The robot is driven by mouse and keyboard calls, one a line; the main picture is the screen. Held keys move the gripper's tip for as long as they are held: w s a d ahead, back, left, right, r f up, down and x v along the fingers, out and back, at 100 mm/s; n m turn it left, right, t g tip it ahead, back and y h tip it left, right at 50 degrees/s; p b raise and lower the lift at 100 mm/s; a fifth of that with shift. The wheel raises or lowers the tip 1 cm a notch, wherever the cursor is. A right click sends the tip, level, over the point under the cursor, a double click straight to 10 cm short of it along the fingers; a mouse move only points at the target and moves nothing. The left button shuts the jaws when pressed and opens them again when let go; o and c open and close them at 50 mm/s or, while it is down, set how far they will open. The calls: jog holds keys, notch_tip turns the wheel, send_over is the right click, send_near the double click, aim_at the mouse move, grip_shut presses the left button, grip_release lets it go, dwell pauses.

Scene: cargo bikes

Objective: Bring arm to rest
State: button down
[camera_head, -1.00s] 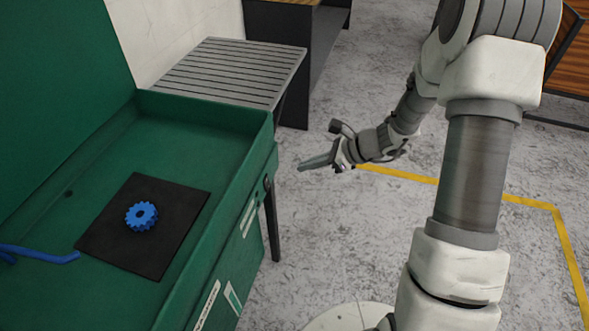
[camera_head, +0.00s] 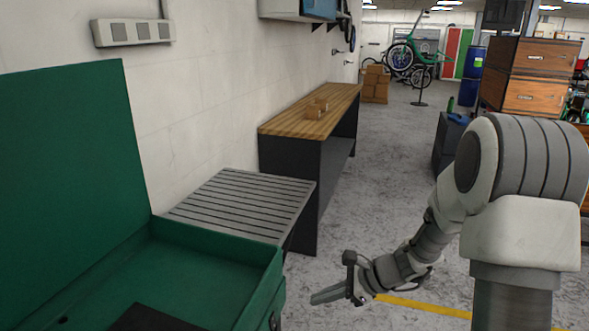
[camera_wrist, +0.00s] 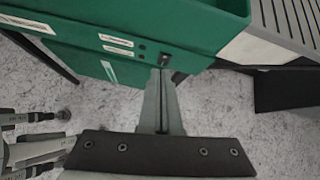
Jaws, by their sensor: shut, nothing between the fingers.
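My gripper (camera_head: 328,295) is shut and empty. In the head view it hangs in the air just right of the green box's right wall, pointing left. In the wrist view its closed fingers (camera_wrist: 161,90) point at the green box's outer side (camera_wrist: 130,40), near a dark latch. My arm (camera_head: 430,235) reaches down from the right, bent at the elbow.
The open green box (camera_head: 215,262) has its lid up at left; a corner of a black mat (camera_head: 150,318) shows inside. A slatted grey table (camera_head: 240,203) and a wooden-topped bench (camera_head: 315,115) stand beyond. Grey floor (camera_head: 385,160) is clear in the middle.

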jog(key=s+d+r+n+t+h+p, duration=0.1)
jog(key=s+d+r+n+h+p, duration=0.2)
jog(key=s+r+n, duration=0.7)
jog(key=s+d+r+n+t+h+p, duration=0.1)
jog(key=s+d+r+n+h+p, duration=0.2)
jog(key=r, duration=1.4)
jog(key=s+d+n+h, duration=0.1)
jog(key=s+n+h, duration=0.2)
jog(key=s+n, duration=0.3)
jog(key=shift+s+n+t+p, duration=0.3)
jog(key=shift+s+n+t, duration=0.1)
jog(key=shift+s, duration=0.85)
